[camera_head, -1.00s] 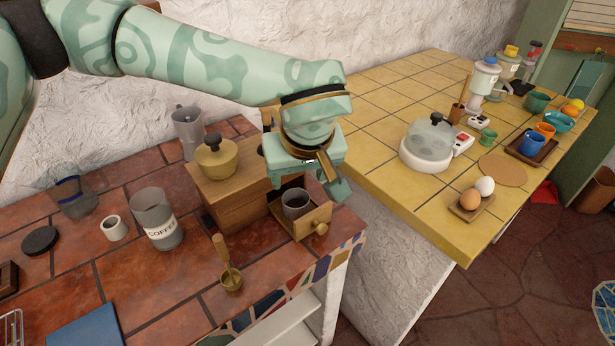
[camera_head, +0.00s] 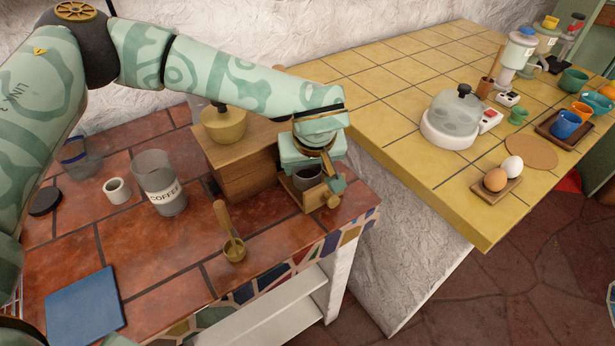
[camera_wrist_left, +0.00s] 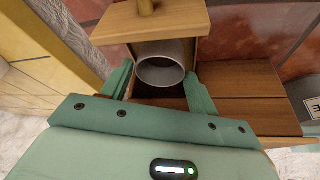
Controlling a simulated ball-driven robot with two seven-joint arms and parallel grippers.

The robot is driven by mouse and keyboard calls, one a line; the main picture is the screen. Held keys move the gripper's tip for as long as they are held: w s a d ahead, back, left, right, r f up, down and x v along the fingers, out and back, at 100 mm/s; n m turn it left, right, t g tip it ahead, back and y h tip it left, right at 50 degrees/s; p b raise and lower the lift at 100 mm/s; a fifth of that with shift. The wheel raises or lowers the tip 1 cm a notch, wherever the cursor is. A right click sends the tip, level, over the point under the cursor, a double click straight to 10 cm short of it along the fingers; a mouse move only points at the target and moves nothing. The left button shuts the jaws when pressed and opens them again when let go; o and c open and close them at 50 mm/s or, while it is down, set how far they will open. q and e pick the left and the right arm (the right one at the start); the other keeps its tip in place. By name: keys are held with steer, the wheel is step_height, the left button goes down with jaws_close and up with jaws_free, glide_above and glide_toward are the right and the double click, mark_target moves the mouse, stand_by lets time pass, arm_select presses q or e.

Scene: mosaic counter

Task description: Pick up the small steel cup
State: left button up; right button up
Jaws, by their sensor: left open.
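The small steel cup (camera_head: 308,174) stands in the pulled-out wooden drawer (camera_head: 318,199) of a coffee grinder (camera_head: 245,160). My left gripper (camera_head: 314,178) is right over the drawer and partly hides the cup. In the left wrist view the cup (camera_wrist_left: 160,70) shows its round open rim between the two green fingers of my left gripper (camera_wrist_left: 158,76). The fingers are apart, one on each side of the cup, and I see a gap at each side. I cannot tell how deep the fingertips reach beside it. My right gripper is not in view.
The yellow counter (camera_head: 410,150) to the right holds a glass dome (camera_head: 452,118) and eggs (camera_head: 496,179).

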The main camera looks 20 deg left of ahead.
mark_target(306, 176)
arm_select(q)
steer(key=x, duration=0.3)
steer(key=shift+b, duration=0.3)
steer(key=c, duration=0.6)
steer(key=shift+c, duration=0.2)
